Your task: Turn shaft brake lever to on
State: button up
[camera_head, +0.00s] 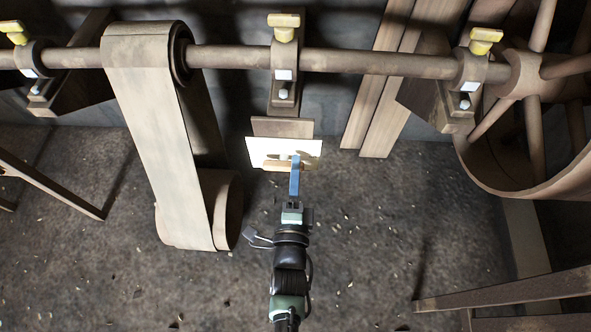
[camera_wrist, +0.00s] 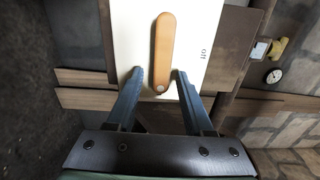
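The shaft brake lever (camera_wrist: 164,50) is a tan-orange bar with a round pin at its lower end in the wrist view. It is mounted on a white plate (camera_wrist: 128,25) printed "off" to the right of the lever. In the head view the plate (camera_head: 256,146) stands below the shaft, and the lever (camera_head: 272,164) is partly hidden by my gripper. My gripper (camera_wrist: 159,74) has two blue fingers, spread apart and empty. In the wrist view the pin end of the lever appears between the fingertips, with gaps on both sides; contact is not visible. In the head view my gripper (camera_head: 296,158) is in front of the plate.
A long shaft (camera_head: 370,63) runs across the top through bearings with yellow caps (camera_head: 284,27). A wide belt (camera_head: 150,130) hangs to the left, and a large spoked wheel (camera_head: 520,75) is at the right. Wooden beams (camera_head: 510,290) are at lower right. Floor around my arm is clear.

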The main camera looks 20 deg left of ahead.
jog(key=p+v, duration=0.4)
jog(key=v, duration=0.9)
jog(key=shift+w, duration=0.1)
dwell(0.5)
